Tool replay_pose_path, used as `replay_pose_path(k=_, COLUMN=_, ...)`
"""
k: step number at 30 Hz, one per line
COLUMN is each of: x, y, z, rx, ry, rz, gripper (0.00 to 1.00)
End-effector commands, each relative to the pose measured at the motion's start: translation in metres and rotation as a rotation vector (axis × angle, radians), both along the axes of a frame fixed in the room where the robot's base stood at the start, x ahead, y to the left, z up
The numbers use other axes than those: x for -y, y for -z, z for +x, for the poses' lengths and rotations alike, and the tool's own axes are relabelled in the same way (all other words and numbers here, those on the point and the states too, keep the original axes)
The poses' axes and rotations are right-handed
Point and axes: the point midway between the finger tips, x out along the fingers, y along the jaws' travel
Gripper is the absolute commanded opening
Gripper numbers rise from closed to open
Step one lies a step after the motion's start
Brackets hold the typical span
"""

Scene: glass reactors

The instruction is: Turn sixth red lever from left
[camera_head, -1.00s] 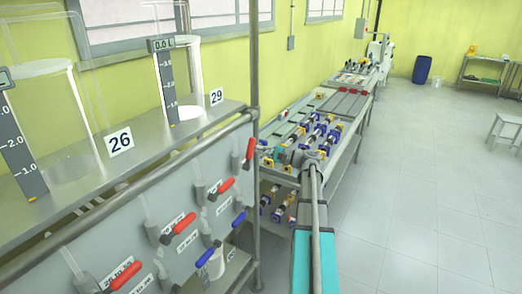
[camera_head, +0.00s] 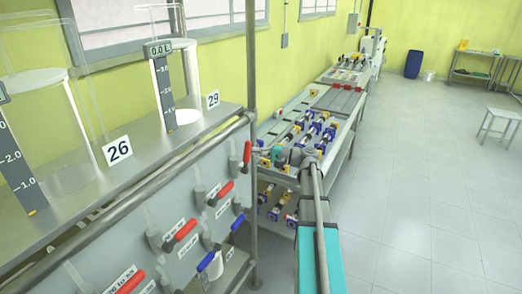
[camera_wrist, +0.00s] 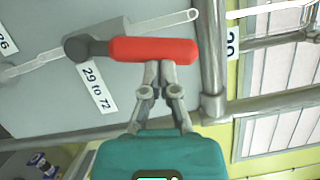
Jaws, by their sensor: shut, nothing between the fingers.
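Several red levers sit in a slanting row on the grey panel in the head view. The rightmost red lever (camera_head: 247,154) is near the panel's end, by the metal post. It also shows large in the wrist view (camera_wrist: 152,51), lying across the picture from a dark grey valve body, with the label "29 to 72" (camera_wrist: 95,88) beside it. My gripper (camera_wrist: 158,68) is shut and empty. Its fingertips are at the side of this red handle, and I cannot tell whether they touch. In the head view my gripper (camera_head: 260,150) is small, just right of the lever.
Another red lever (camera_head: 223,190) and a blue lever (camera_head: 238,224) are on the panel to the left. A metal post (camera_head: 251,80) stands close to the lever. Behind my arm is a bench (camera_head: 348,128) with blue and yellow fittings.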

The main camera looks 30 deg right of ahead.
Motion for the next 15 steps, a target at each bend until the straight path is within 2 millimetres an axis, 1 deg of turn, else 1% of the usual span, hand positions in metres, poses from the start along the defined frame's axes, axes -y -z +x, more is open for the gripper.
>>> replay_pose_path(k=1, x=-0.007, y=-0.003, z=-0.002, rx=0.001, ry=-0.005, rz=-0.002, gripper=0.00)
replay_pose_path(k=2, x=-0.008, y=-0.004, z=-0.002, rx=0.001, ry=-0.005, rz=-0.002, gripper=0.00)
replay_pose_path(k=10, x=-0.013, y=-0.002, z=0.002, rx=0.000, ry=-0.014, rz=-0.001, gripper=0.00)
replay_pose_path(k=15, x=-0.018, y=-0.004, z=0.001, rx=0.000, ry=-0.017, rz=0.000, gripper=0.00)
